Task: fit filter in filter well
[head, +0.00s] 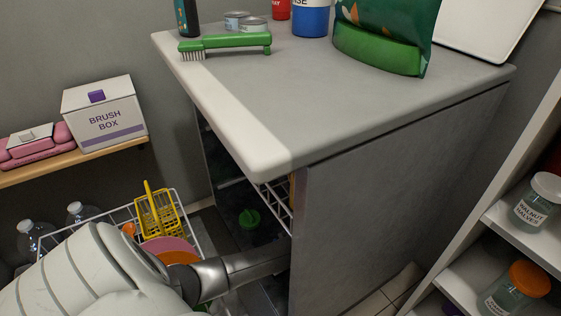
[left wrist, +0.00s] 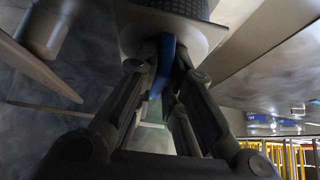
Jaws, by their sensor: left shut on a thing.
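My left arm reaches from the lower left into the open front of the grey dishwasher-like cabinet (head: 400,160) in the head view. Its gripper is hidden there by the side panel. In the left wrist view my left gripper (left wrist: 162,72) is shut on the blue grip (left wrist: 166,55) of the filter. The filter shows a pale grey flange (left wrist: 200,38) and a dark ribbed cylinder (left wrist: 175,7) beyond it. I cannot make out the filter well, or whether the filter touches it. My right gripper is in neither view.
A white wire rack (head: 190,214) at the cabinet's front holds a yellow basket (head: 158,212) and a pink plate (head: 168,246). A green brush (head: 225,43) lies on the top. Shelves with jars (head: 537,200) stand at right.

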